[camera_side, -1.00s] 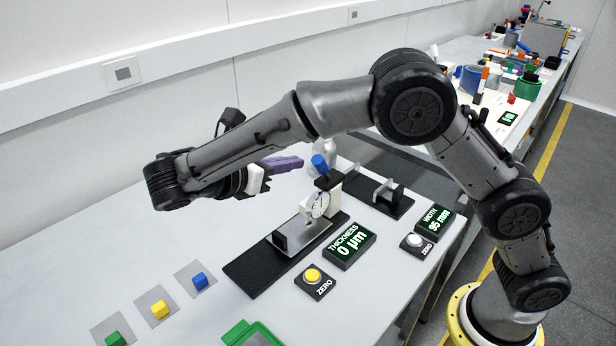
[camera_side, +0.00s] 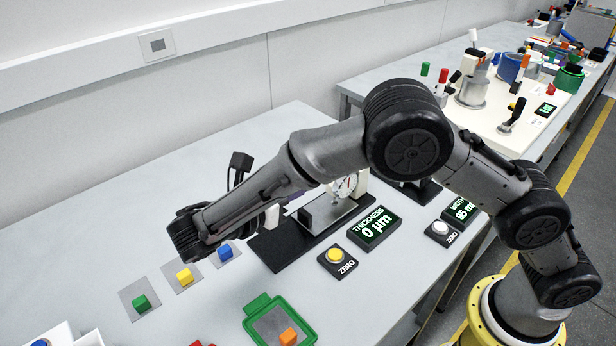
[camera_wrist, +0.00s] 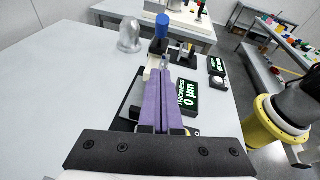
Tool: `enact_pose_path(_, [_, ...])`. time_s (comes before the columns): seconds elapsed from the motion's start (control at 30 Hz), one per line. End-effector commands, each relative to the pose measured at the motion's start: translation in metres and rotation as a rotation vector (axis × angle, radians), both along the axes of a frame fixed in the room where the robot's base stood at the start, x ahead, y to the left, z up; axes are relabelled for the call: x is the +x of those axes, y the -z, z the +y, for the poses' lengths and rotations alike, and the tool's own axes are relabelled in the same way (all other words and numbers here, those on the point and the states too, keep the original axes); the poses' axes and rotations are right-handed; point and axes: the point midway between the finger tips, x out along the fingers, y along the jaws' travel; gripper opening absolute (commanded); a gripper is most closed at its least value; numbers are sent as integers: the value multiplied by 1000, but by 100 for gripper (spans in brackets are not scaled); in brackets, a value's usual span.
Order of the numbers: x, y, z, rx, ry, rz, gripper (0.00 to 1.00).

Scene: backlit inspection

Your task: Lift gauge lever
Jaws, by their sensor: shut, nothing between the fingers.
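The thickness gauge has a round white dial (camera_side: 345,186) on a dark base (camera_side: 276,250); my arm covers its upper part in the side view. Its lever with a blue knob (camera_wrist: 162,24) shows in the wrist view, just beyond the fingertips and in line with them. My gripper (camera_wrist: 158,72) has two long purple fingers, shut together and empty, pointing toward the lever. Whether the tips touch the gauge cannot be told. In the side view the gripper is mostly hidden behind my arm. The thickness display (camera_side: 375,227) reads 0 µm.
A yellow zero button (camera_side: 335,256) stands beside the gauge. Green, yellow and blue cubes sit on grey pads (camera_side: 139,306) at left. A green tray (camera_side: 306,325) holds an orange cube. A clear object (camera_wrist: 130,35) stands left of the lever.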

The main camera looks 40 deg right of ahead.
Motion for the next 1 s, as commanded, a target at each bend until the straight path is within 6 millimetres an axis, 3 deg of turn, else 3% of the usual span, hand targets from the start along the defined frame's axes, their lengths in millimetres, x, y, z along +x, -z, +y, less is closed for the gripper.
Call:
enact_pose_path(0.4, [10,22,-78,-1,4,3,0])
enact_pose_path(0.5, [14,12,-91,1,4,-1,0])
enact_pose_path(0.7, [18,3,-106,1,1,-1,0])
enact_pose_path(1.0, [18,1,-109,0,0,0,0])
